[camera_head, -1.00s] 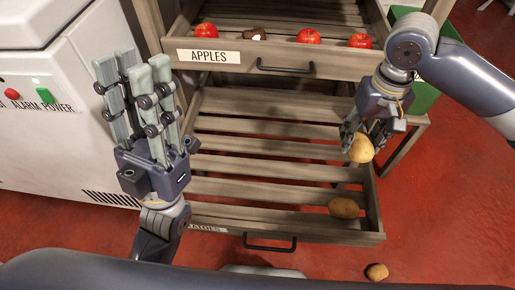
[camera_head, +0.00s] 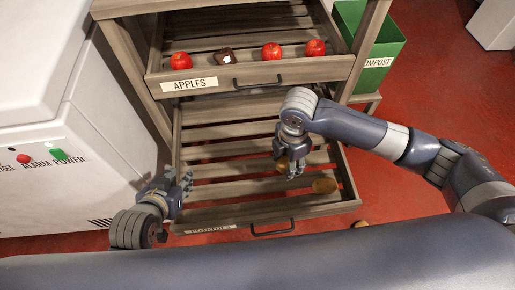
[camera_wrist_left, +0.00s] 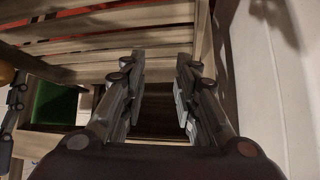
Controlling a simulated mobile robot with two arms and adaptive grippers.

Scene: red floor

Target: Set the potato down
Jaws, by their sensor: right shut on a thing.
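My right gripper (camera_head: 295,172) is shut on a potato (camera_head: 282,165), low over the slats of the open potatoes drawer (camera_head: 225,212). I cannot tell whether the held potato touches the slats. A second potato (camera_head: 325,186) lies in the drawer, right of my right gripper. A third potato (camera_head: 360,224) is on the red floor, partly hidden, beyond the drawer's front right corner. My left gripper (camera_head: 180,188) is at the drawer's left side; the left wrist view shows its fingers (camera_wrist_left: 160,85) apart with nothing between them.
The apples drawer (camera_head: 205,83) above is open and holds several red apples and a dark item (camera_head: 225,56). A green compost bin (camera_head: 375,62) stands at the right. A white machine (camera_head: 70,150) stands at the left. The drawer's left slats are clear.

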